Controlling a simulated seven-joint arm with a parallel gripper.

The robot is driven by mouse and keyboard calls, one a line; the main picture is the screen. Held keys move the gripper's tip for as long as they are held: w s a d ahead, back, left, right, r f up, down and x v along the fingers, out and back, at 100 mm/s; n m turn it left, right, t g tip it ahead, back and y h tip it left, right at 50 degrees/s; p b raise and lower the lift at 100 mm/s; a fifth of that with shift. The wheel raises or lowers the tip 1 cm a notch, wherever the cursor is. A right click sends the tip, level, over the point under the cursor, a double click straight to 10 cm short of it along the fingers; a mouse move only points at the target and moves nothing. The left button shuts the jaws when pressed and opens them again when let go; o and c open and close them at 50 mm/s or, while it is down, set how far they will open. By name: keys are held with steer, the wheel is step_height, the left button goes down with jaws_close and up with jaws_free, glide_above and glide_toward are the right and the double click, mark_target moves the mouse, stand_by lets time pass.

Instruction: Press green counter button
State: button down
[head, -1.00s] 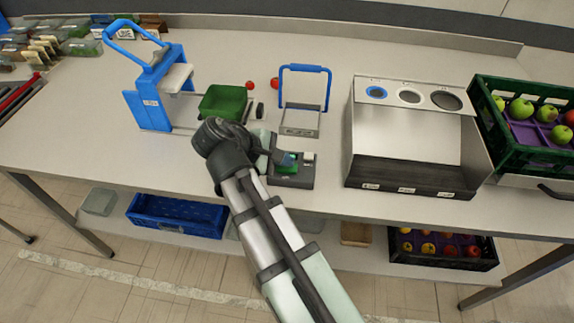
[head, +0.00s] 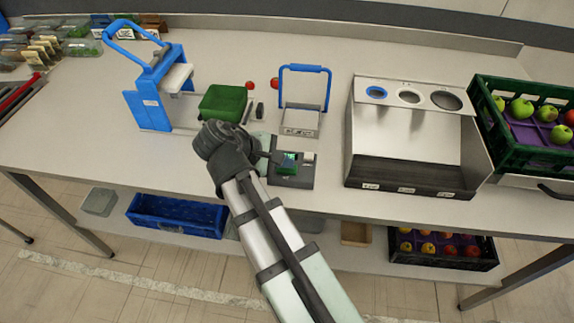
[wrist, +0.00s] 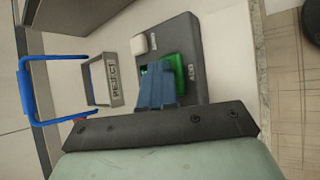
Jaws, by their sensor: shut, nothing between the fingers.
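The counter (head: 303,178) is a dark grey box near the front edge of the bench, in the middle of the head view. In the wrist view the counter (wrist: 190,38) carries a white button (wrist: 138,44) and a green button (wrist: 179,72), with an "ADD" label beside the green one. My gripper (wrist: 156,75) is shut and empty. Its blue fingers overlap the green button in the wrist view and hide part of it. The green button (head: 287,169) also shows in the head view beside my fingers. I cannot tell whether the fingertips touch it.
A metal tray marked "REJECT" (wrist: 115,92) with a blue handle stands close to the counter. A metal chute box (head: 408,145) stands to the right, then a green crate of apples (head: 520,150). A green container (head: 223,103) and a blue stand (head: 148,100) are left.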

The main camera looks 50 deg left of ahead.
mark_target(284, 170)
steer(key=shift+r, duration=0.95)
step_height(284, 170, up, 5)
stand_by(0.6)
stand_by(0.7)
